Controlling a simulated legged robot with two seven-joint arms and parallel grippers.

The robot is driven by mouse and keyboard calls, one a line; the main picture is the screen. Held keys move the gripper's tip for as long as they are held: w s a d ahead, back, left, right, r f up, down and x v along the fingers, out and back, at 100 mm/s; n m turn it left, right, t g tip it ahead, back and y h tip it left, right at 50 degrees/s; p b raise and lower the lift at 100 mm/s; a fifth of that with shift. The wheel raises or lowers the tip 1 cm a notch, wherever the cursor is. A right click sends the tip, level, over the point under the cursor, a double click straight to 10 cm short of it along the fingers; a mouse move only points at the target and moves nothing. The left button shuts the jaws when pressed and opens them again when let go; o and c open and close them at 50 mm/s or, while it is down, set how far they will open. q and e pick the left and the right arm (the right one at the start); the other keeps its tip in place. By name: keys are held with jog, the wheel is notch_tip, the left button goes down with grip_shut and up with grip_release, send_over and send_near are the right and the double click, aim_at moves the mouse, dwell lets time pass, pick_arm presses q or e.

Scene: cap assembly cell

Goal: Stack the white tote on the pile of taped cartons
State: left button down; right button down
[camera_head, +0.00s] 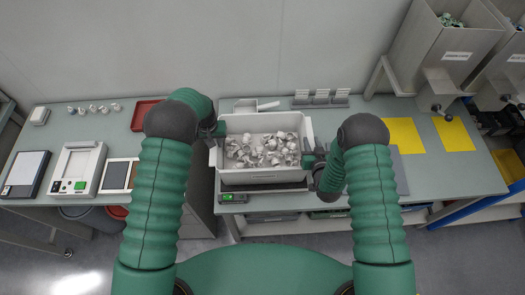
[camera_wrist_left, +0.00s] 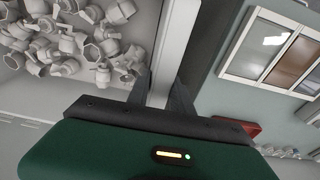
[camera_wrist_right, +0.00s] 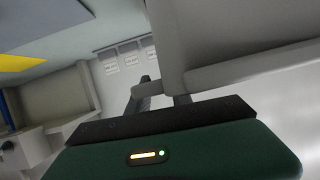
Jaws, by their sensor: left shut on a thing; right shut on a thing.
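The white tote (camera_head: 262,177) is in the middle of the head view at the bench, filled with loose white caps (camera_head: 262,150). My left gripper (camera_head: 219,130) is shut on its left rim; the left wrist view shows the fingers (camera_wrist_left: 160,88) on either side of the tote wall (camera_wrist_left: 179,40). My right gripper (camera_head: 313,160) is shut on its right side; the right wrist view shows the fingers (camera_wrist_right: 162,92) at the tote rim (camera_wrist_right: 245,68). The tote looks level. I cannot tell if it is lifted clear. No pile of taped cartons is in view.
A scale with a green display (camera_head: 230,197) shows below the tote. Yellow sheets (camera_head: 403,135) lie to the right, near a steel hopper (camera_head: 445,45). A red tray (camera_head: 145,114) and devices stand left.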

pick_arm(q)
jog(key=shift+w+r, duration=0.1)
jog(key=shift+r, duration=0.05)
pick_arm(e)
jog(key=shift+w+r, duration=0.15)
jog(key=shift+r, duration=0.1)
